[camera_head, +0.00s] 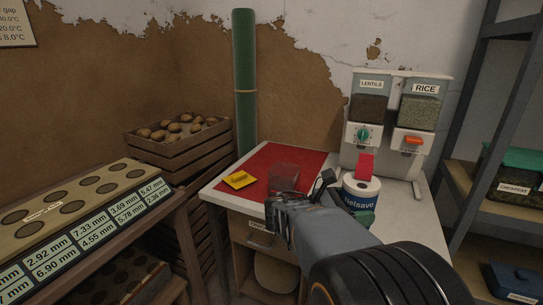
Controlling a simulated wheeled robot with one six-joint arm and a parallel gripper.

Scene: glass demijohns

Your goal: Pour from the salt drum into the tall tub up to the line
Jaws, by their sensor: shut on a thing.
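The salt drum (359,193) is a blue and white cylinder with a white top, a dark hole in it and a raised red flap. It looks upright, at the right part of the table, with its lower part hidden by my arm. My gripper (328,187) is at the left side of the drum and shut on it, though the contact is mostly hidden. The tall tub (285,175) is clear and looks empty. It stands on the red mat, left of the drum, its lower part covered by my wrist. I cannot make out its line.
A yellow item (239,180) lies on the red mat (290,153). Lentil (369,107) and rice (419,112) dispensers stand behind the drum. A potato crate (180,145) stands left of the table, with a hole-gauge board (75,200) nearer. Shelves (500,205) stand at right.

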